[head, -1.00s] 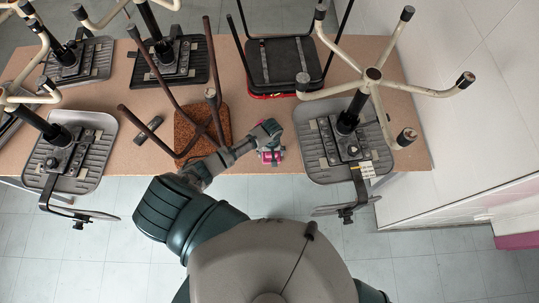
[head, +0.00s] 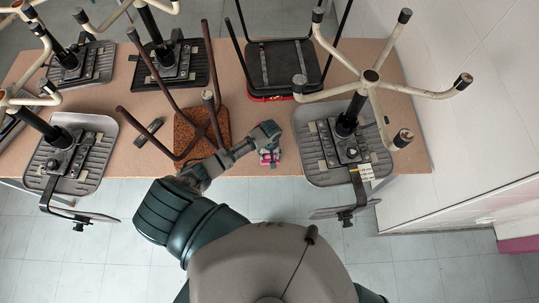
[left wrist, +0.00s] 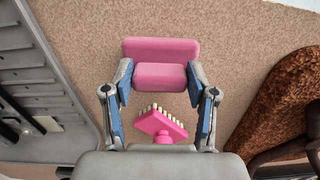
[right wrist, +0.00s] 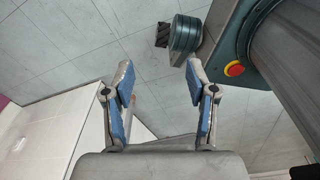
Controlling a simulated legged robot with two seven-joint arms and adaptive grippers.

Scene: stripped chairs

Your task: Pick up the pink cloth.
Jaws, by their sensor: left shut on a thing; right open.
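The pink cloth (left wrist: 160,76) shows in the left wrist view as a folded, block-like piece with a wider flap behind it. My left gripper (left wrist: 159,82) is shut on it, with a blue-padded finger at each side. In the head view my left gripper (head: 268,133) is over the table's near edge, and pink (head: 268,157) shows just below it. A pink brush (left wrist: 160,122) with pale bristles lies close by, between the finger bases in the left wrist view. My right gripper (right wrist: 160,84) is open and empty, away from the table.
The brown table (head: 250,130) bears several upturned chairs. A brown-seated chair (head: 190,132) is left of my left gripper, and a grey-seated one (head: 316,150) is right. A small dark object (head: 148,132) lies farther left. White wall (head: 460,120) stands at right.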

